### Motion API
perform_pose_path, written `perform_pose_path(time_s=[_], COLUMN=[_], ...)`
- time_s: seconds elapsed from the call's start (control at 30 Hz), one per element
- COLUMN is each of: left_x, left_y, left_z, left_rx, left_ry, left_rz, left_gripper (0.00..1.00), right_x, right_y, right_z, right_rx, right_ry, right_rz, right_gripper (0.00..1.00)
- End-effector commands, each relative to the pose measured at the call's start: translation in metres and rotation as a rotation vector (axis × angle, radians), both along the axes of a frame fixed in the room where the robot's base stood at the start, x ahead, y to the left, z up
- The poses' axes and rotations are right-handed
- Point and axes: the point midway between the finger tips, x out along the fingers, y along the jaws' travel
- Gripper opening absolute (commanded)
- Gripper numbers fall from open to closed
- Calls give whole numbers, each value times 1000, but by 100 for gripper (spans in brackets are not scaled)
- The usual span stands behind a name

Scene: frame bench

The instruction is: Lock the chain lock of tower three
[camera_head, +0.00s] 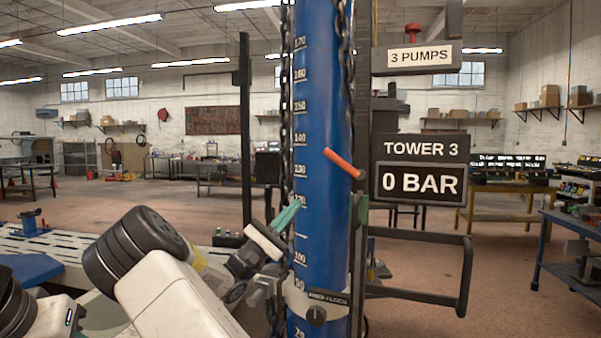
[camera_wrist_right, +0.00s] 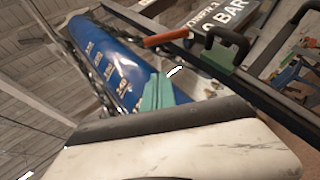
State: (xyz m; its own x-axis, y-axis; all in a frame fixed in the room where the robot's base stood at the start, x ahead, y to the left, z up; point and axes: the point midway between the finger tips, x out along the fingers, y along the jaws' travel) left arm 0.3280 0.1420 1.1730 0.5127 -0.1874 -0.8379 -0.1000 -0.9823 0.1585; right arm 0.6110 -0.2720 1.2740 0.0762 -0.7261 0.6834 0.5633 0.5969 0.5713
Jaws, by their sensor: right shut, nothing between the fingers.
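Tower three is a tall blue cylinder (camera_head: 318,130) with a white scale, a little right of centre in the head view. It also shows in the wrist view (camera_wrist_right: 108,62). Dark chains (camera_head: 286,100) run up beside it. A small dark lettered plate with a round grey knob (camera_head: 316,314) sits low on its front; the lettering is too small to read surely. An orange-handled lever (camera_head: 344,163) slants across the cylinder's right side. My right gripper (camera_head: 288,216) has teal fingertips, shut and empty, at the cylinder's left edge above the plate. Contact cannot be told. The left gripper is out of view.
A sign reading "TOWER 3, 0 BAR" (camera_head: 422,168) stands right of the tower, with a "3 PUMPS" sign (camera_head: 418,57) above. A dark frame bar (camera_head: 466,270) juts out at lower right. A dark post (camera_head: 245,130) stands to the left. Benches are farther back.

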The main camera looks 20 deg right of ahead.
Motion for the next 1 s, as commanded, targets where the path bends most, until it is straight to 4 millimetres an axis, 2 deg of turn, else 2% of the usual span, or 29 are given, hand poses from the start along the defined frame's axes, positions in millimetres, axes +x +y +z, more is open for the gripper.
perform_pose_path(time_s=[0.37,0.87,1.0], left_x=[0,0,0], left_y=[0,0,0], left_z=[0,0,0], left_rx=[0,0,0], left_ry=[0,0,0], left_rz=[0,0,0], left_gripper=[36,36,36], right_x=[0,6,-6], right_y=[-6,-77,-80], right_z=[5,71,88], right_rx=[2,4,5], right_ry=[-1,-3,-1], right_rz=[-3,-4,0], right_gripper=[0,0,0])
